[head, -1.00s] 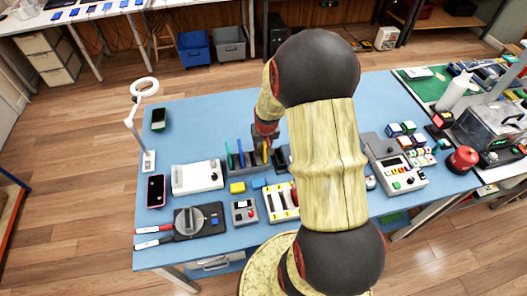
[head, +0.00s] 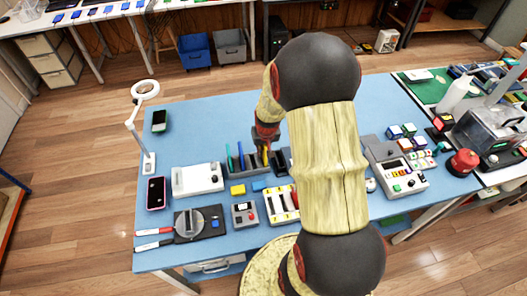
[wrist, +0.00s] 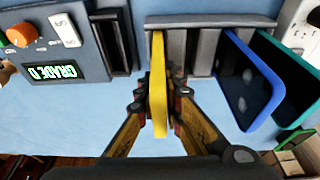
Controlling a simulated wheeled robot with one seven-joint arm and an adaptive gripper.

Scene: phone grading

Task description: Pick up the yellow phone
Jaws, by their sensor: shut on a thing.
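The yellow phone (wrist: 158,90) is upright and edge-on between the fingers of my gripper (wrist: 158,112) in the wrist view. Both fingers press on its sides. Its far end meets the grey slotted rack (wrist: 200,22); I cannot tell how deep it sits in its slot. In the head view my gripper (head: 266,140) is over the right part of the rack, and the yellow phone (head: 265,157) is a thin, partly hidden strip below it.
A blue phone (wrist: 250,80) and a teal phone (wrist: 300,80) stand in the rack close beside my gripper. A grading device (wrist: 60,42) reading "GRADE D" is on the other side. The blue table (head: 215,125) is clear behind the rack.

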